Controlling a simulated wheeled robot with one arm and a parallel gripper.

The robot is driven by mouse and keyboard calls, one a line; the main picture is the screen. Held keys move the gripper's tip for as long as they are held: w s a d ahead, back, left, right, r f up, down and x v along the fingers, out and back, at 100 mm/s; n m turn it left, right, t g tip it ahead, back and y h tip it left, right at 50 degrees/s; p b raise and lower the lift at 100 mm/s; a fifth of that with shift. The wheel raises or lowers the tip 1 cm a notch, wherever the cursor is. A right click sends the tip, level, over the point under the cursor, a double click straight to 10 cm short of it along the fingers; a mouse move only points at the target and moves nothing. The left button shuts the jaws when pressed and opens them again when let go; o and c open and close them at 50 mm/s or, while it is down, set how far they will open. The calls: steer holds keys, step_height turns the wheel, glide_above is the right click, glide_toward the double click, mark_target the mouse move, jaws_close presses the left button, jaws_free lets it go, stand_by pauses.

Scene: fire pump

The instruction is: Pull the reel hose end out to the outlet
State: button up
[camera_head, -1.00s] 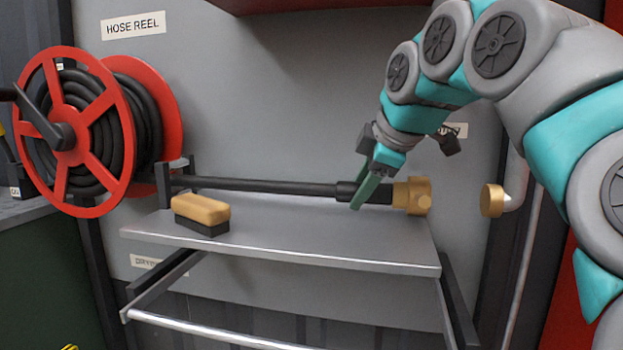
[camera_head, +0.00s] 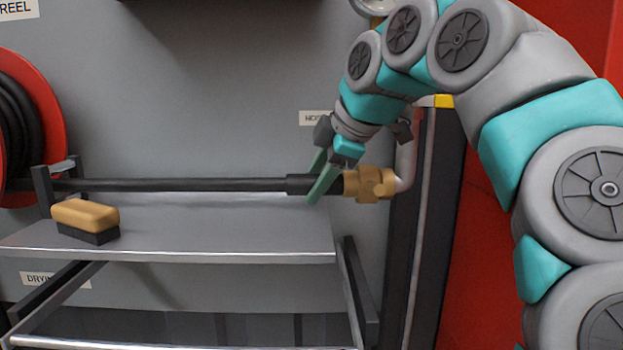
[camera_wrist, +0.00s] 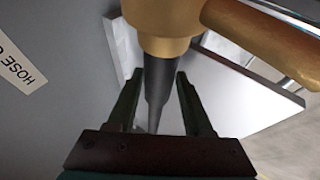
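The hose end has a brass coupling (camera_head: 362,185) and a black sleeve (camera_head: 298,185). It lies level above the shelf, and the black hose (camera_head: 180,185) runs straight back left to the red reel (camera_head: 52,120). My gripper (camera_head: 318,188) is shut on the black sleeve just behind the coupling. In the wrist view the fingers (camera_wrist: 160,78) stand either side of the dark sleeve, with the brass coupling (camera_wrist: 160,22) beyond. The coupling meets the outlet (camera_head: 389,182) on its pale bent pipe (camera_head: 408,165), with no gap visible. Whether they are locked together I cannot tell.
A steel shelf (camera_head: 200,235) lies below the hose, with a tan and black brush (camera_head: 85,219) at its left. A dark post (camera_head: 430,230) and a red panel (camera_head: 485,220) stand right of the outlet. Open shelf surface lies right of the brush.

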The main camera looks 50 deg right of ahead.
mark_target(317, 177)
steer(key=o, duration=0.3)
steer(key=shift+o, duration=0.2)
steer(key=shift+r, duration=0.1)
steer(key=v, duration=0.6)
steer(key=shift+v, duration=0.85)
steer(key=shift+s, duration=0.1)
